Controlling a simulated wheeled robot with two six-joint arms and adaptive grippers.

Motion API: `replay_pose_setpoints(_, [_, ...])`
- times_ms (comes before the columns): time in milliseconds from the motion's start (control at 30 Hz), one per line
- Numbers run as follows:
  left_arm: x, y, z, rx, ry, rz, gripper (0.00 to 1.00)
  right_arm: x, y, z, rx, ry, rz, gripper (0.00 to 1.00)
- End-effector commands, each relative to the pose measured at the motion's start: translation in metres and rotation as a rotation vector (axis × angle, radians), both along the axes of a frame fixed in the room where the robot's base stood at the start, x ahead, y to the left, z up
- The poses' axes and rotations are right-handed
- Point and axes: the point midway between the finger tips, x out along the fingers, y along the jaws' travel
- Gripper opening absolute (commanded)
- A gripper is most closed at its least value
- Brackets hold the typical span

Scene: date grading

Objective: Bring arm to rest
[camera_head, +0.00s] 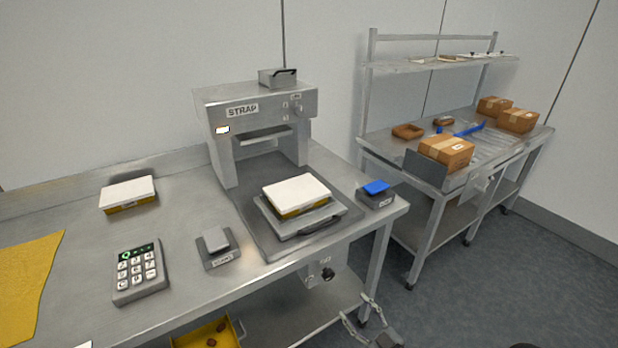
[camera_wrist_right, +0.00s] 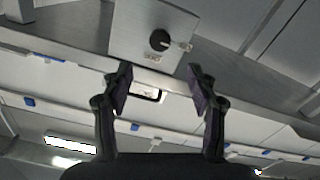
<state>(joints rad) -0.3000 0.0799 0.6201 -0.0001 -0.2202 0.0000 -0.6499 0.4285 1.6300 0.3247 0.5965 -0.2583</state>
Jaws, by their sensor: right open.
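My right gripper (camera_wrist_right: 159,84) is open in the right wrist view, its two dark fingers spread with nothing between them. Beyond the fingers is a grey panel with a round black knob (camera_wrist_right: 160,40). In the head view only small dark parts show at the bottom edge, and I cannot tell the fingers there. My left gripper is not in view.
The steel bench holds the strap machine (camera_head: 225,93), a white-topped box (camera_head: 297,190) on its plate, another box (camera_head: 128,193), a keypad (camera_head: 138,272) and a blue-topped button (camera_head: 376,188). A second table (camera_head: 375,146) carries cartons. Floor (camera_head: 500,270) at right is clear.

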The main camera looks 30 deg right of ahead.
Motion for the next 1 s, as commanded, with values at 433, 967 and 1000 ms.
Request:
replay_pose_setpoints(433, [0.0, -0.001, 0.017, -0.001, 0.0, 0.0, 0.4, -0.058, -0.027, -0.171, 0.027, 0.523, -0.157, 0.58])
replay_pose_setpoints(967, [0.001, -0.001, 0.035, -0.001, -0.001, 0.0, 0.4, -0.29, 0.049, -0.349, 0.133, 1.451, -0.341, 0.58])
replay_pose_setpoints(1000, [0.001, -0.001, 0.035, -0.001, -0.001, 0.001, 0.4, -0.292, 0.05, -0.35, 0.133, 1.458, -0.342, 0.58])
